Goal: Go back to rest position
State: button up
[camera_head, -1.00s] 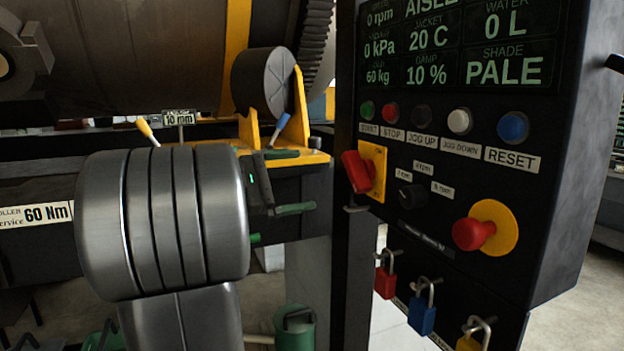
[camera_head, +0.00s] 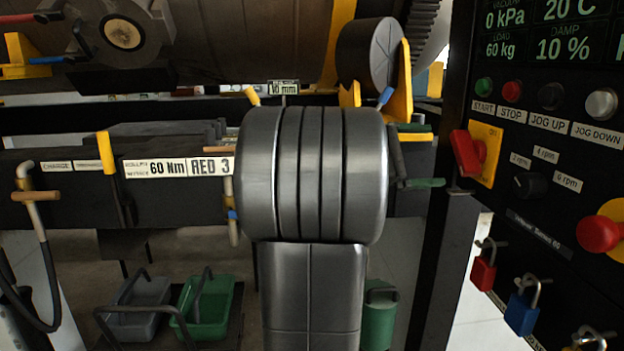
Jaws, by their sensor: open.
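A large ribbed grey metal cylinder on a grey post, which looks like a link of my own arm, fills the middle of the head view. My gripper does not show in this view, so what its jaws hold cannot be seen. The dark control panel (camera_head: 520,220) stands at the right, apart from the arm link in the picture. The dark machine frame (camera_head: 70,190) runs across behind the arm link and is partly hidden by it.
The panel carries a red rotary switch (camera_head: 468,157), a red emergency knob (camera_head: 598,233) and hanging red (camera_head: 483,272) and blue (camera_head: 521,312) padlocks. A grey tray (camera_head: 140,325) and a green tray (camera_head: 228,330) sit low at the left. A roller (camera_head: 368,55) stands behind.

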aim_at(456, 153)
jog(key=d, duration=0.7)
jog(key=shift+w+d, duration=0.3)
jog(key=shift+a, duration=0.1)
jog(key=s+a, duration=0.1)
jog(key=a, duration=1.2)
jog(key=d, duration=1.2)
jog(key=shift+w+d, duration=0.35)
jog(key=shift+w, duration=0.05)
jog(key=shift+w+d+r+p, duration=0.1)
jog(key=shift+d+r+p, duration=0.2)
jog(key=shift+p, duration=0.35)
jog(key=shift+a+n+p, duration=0.1)
jog(key=shift+n+p, duration=0.7)
jog(key=shift+p, duration=0.15)
jog(key=n+p, duration=0.4)
jog(key=p, duration=0.2)
jog(key=shift+f+n+p, duration=0.15)
jog(key=shift+n+p, duration=0.15)
jog(key=shift+p, duration=0.05)
jog(key=s+a+b, duration=0.1)
jog(key=a+b, duration=0.1)
jog(key=a, duration=1.1)
jog(key=shift+s+a+f, duration=0.15)
jog(key=shift+f, duration=0.1)
